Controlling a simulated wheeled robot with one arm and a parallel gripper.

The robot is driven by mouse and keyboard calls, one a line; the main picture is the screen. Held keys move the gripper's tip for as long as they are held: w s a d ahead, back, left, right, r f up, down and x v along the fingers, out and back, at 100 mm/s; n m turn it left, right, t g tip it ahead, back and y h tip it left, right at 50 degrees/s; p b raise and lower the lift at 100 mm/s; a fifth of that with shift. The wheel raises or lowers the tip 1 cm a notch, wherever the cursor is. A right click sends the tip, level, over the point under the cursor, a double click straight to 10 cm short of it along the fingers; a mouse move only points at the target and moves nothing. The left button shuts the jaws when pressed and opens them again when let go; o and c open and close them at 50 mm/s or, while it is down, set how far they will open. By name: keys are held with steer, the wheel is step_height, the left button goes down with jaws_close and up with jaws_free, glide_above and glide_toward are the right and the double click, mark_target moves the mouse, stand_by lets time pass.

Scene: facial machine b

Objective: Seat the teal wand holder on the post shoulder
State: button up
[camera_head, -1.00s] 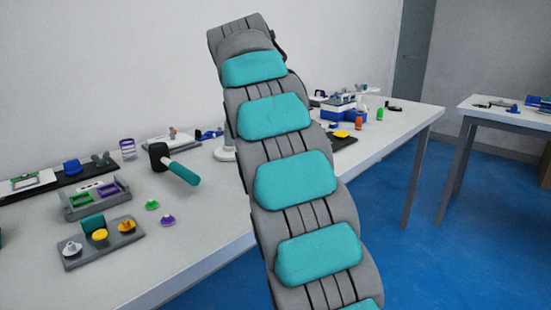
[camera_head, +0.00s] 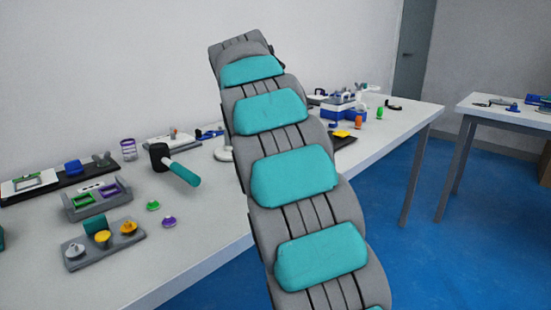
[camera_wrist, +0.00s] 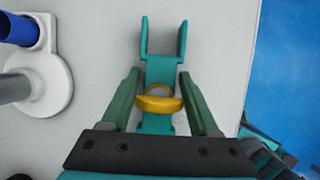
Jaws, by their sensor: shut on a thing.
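The teal wand holder (camera_wrist: 160,70) shows in the wrist view as a two-pronged fork with its open end pointing up the picture. A yellow ring-shaped part (camera_wrist: 158,103) sits across its stem. My gripper (camera_wrist: 158,88) has its two green fingers on either side of the stem and is shut on the holder. A grey post (camera_wrist: 14,88) rises from a round white base (camera_wrist: 58,88) at the left of the wrist view, apart from the holder. Its shoulder cannot be made out. In the head view my arm hides the gripper and holder.
The white table (camera_head: 200,215) carries a grey tray with several knobs (camera_head: 104,248) and a black-headed mallet with a teal handle (camera_head: 175,165). A blue tube (camera_wrist: 18,30) stands in a white mount beside the post's base. Blue floor lies right of the table.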

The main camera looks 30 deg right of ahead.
steer(key=shift+f, duration=0.1)
steer(key=o, duration=1.2)
steer(key=shift+f+b, duration=0.2)
steer(key=shift+b, duration=0.4)
steer(key=p+v, duration=0.1)
steer(key=v, duration=0.3)
steer(key=a+p+v, duration=0.1)
steer(key=v, duration=0.3)
steer(key=shift+w+a+f, duration=0.1)
steer(key=shift+w+f, duration=0.05)
steer(key=shift+w, duration=0.05)
steer(key=shift+s, duration=0.1)
